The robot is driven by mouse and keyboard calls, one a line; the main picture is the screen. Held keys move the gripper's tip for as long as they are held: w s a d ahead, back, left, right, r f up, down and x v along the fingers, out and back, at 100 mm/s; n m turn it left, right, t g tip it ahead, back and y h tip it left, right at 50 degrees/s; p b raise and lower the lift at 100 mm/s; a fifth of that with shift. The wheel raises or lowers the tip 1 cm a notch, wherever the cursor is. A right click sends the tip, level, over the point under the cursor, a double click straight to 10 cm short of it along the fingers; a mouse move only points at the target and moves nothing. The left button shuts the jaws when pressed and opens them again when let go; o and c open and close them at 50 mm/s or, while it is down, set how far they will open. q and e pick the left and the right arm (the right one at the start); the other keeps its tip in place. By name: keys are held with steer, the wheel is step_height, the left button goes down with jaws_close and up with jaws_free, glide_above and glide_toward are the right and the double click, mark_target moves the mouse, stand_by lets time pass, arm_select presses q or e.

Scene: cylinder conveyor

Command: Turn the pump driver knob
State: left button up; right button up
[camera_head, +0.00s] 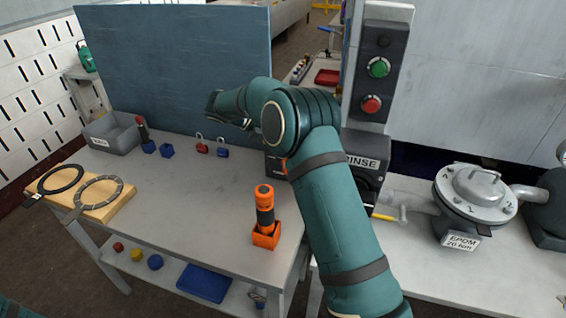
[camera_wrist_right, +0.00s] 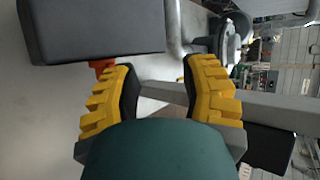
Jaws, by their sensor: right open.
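I cannot make out the pump driver knob for certain in either view. A black box with a "RINSE" label (camera_head: 366,162) stands behind my right arm, which partly hides it. A dark box with an orange edge (camera_head: 275,165) shows only in part beside my right elbow. My right gripper (camera_wrist_right: 158,75) is open in the right wrist view, with nothing between its yellow-padded fingers. A dark grey block (camera_wrist_right: 90,30) lies beyond the left finger, with a small red-orange part (camera_wrist_right: 103,68) by that fingertip. In the head view I cannot make out the right fingers. My left gripper is not in view.
An orange flashlight (camera_head: 265,205) stands in an orange holder on the grey table (camera_head: 190,205). Padlocks (camera_head: 203,146), a grey bin (camera_head: 108,138) and two rings on a board are at left. A button panel (camera_head: 380,65) and a round-lidded valve (camera_head: 475,195) are at right.

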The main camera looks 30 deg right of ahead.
steer(key=s+a+r+m+t+y+b, duration=0.1)
steer(key=s+a+r+m+t+y, duration=0.15)
steer(key=s+a+t+y, duration=0.35)
steer(key=shift+m+g+y, duration=0.25)
steer(key=shift+g+y, duration=0.15)
steer(key=b+x, duration=0.1)
steer(key=x, duration=0.4)
steer(key=w+b+x, duration=0.1)
steer(key=x, duration=0.4)
steer(key=w+d+b+x, duration=0.1)
steer(key=x, duration=0.3)
steer(key=shift+w+d+b, duration=0.1)
steer(key=shift+w+b, duration=0.2)
steer(key=shift+b, duration=0.05)
steer(key=shift+o, duration=0.2)
jaws_close()
